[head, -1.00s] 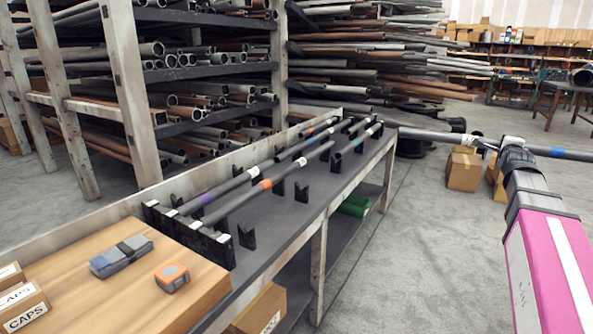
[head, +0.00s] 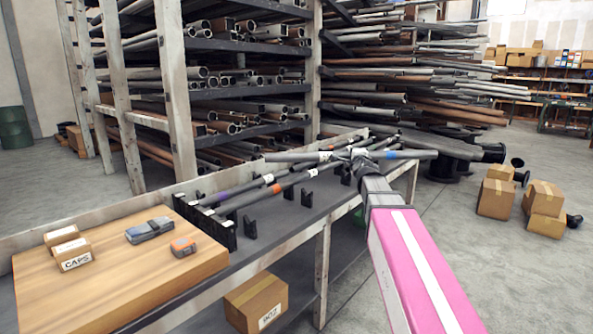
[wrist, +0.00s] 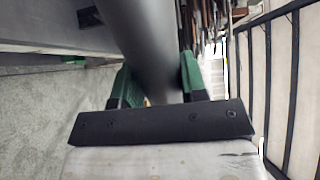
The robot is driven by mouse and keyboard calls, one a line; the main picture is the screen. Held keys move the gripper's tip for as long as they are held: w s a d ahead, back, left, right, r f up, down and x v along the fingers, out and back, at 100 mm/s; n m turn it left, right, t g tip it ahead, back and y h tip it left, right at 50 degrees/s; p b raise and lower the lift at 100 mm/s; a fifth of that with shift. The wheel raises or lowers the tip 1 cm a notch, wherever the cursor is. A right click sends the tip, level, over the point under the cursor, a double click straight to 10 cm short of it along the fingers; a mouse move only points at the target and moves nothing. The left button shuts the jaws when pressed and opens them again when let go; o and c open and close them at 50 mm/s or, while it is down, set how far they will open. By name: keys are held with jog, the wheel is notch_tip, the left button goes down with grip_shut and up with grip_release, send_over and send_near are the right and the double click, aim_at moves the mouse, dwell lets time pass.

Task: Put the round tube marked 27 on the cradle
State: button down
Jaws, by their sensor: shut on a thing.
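My gripper (head: 358,156) is shut on a grey round tube (head: 410,155) and holds it roughly level, crosswise in front of the far part of the bench. The tube has a blue band and a pale label; I cannot read its number. In the wrist view the tube (wrist: 150,45) passes between my green-and-black fingers (wrist: 158,92). Black notched supports (head: 249,227) stand in rows on the dark bench (head: 285,240); they appear to form the cradle. Tubes with purple and orange bands (head: 300,178) lie on them. My arm and the held tube hide some far supports.
A wooden board (head: 120,285) on the bench's near end carries small CAPS boxes (head: 73,255), a grey-blue tool (head: 149,230) and an orange tape measure (head: 183,247). A loaded pipe rack (head: 176,100) stands behind. Cartons (head: 497,198) sit on the floor at right.

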jog(key=w+a+f+n+g+y, duration=0.1)
jog(key=a+f+n+g+y, duration=0.2)
jog(key=a, duration=0.4)
jog(key=a+f+n+g+y, duration=0.1)
jog(key=a+n+y, duration=0.2)
jog(key=a+y, duration=0.3)
jog(key=w+a+f+n+g+y, duration=0.1)
jog(key=a+f+n+g+y, duration=0.15)
jog(key=a, duration=0.55)
jog(key=shift+y, duration=0.45)
jog(key=shift+f, duration=4.6)
jog(key=shift+d, duration=0.15)
jog(key=shift+f, duration=0.6)
jog(key=c, duration=0.6)
grip_release()
jog(key=shift+t, duration=0.25)
jog(key=v, duration=1.1)
